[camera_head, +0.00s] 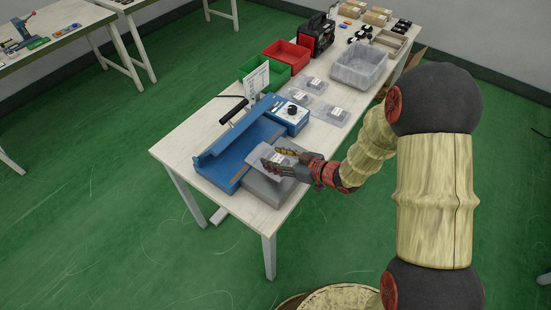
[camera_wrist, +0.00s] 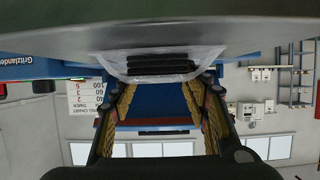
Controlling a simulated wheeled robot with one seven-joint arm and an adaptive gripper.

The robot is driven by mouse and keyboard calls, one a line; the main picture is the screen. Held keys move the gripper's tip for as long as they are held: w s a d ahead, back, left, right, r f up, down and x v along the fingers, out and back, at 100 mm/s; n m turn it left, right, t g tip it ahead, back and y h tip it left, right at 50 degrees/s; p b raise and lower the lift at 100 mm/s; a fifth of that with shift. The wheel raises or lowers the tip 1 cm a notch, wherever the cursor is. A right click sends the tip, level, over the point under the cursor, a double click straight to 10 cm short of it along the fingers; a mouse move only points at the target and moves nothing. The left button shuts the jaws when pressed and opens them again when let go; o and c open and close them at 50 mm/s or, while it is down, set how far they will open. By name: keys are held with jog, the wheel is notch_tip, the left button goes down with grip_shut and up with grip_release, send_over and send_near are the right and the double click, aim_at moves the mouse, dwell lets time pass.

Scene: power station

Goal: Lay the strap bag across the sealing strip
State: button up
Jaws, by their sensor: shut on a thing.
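The strap bag (camera_head: 276,159) is a clear bag with dark straps inside. In the wrist view the bag (camera_wrist: 160,64) lies between the two fingertips. My gripper (camera_head: 271,157) is shut on it, above the grey shelf (camera_head: 262,186) at the near side of the blue sealer (camera_head: 216,172). The gripper also shows in the wrist view (camera_wrist: 160,78). A thin brownish strip, which looks like the sealing strip (camera_head: 240,177), runs along the sealer beside the shelf; the gripper and bag hide part of that area. I cannot tell whether the bag touches the shelf.
The sealer's long blue arm (camera_head: 238,123) stands raised, with a control box (camera_head: 290,115) behind. More bags (camera_head: 330,114) lie right of it, before a clear bin (camera_head: 359,66). Green (camera_head: 266,72) and red (camera_head: 287,54) bins stand behind. The table's front left corner (camera_head: 180,150) is bare.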

jog(key=shift+f, duration=0.2)
jog(key=o, duration=1.1)
jog(key=shift+r, duration=0.2)
